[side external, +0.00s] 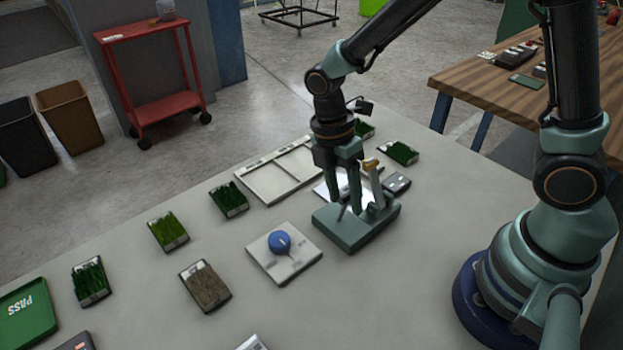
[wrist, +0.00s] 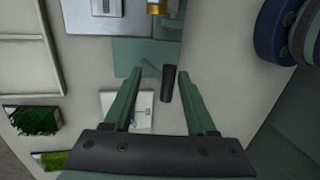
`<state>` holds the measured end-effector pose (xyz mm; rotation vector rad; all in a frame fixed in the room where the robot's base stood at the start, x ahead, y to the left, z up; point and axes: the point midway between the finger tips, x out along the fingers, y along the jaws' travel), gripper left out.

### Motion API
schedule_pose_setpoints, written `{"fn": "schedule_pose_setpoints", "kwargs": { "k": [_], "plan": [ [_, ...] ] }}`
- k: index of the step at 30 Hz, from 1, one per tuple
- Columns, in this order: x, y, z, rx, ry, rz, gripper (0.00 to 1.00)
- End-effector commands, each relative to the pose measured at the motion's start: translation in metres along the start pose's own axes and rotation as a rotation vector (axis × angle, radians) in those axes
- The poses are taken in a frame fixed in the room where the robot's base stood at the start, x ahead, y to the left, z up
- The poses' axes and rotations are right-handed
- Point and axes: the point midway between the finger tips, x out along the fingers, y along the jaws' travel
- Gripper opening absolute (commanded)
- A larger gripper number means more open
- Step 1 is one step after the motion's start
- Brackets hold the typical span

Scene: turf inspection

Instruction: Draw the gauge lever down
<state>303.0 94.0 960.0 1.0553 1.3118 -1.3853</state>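The gauge has a teal base (side external: 357,228) and an upright grey post (side external: 374,185) with a brass-yellow top (side external: 370,163). In the wrist view its teal base (wrist: 133,55) shows beyond my fingertips, with the brass part (wrist: 157,8) at the top edge. The lever appears as a dark cylindrical grip (wrist: 167,84) on a thin rod. My gripper (wrist: 158,74) is open, with the dark grip between its fingers, nearer the right one; gaps show on both sides. In the side view my gripper (side external: 346,207) points down over the base, and the grip is hard to make out there.
A white block with a blue knob (side external: 279,241) stands just left of the gauge. Several turf samples (side external: 168,233) and a white divided tray (side external: 275,173) lie on the table. A green PASS tray (side external: 27,315) is at the far left.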

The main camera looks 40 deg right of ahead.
Motion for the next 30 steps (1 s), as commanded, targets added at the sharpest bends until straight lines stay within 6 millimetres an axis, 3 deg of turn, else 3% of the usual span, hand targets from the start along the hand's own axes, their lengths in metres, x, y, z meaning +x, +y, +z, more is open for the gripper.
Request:
{"fn": "schedule_pose_setpoints", "kwargs": {
  "k": [11,16,30],
  "plan": [
    [-0.002,0.002,-0.002,-0.003,0.003,0.01,0.56],
    [-0.013,0.003,-0.002,-0.003,0.004,0.014,0.56],
    [-0.1,0.002,-0.001,-0.003,0.003,0.013,0.56]
  ]
}}
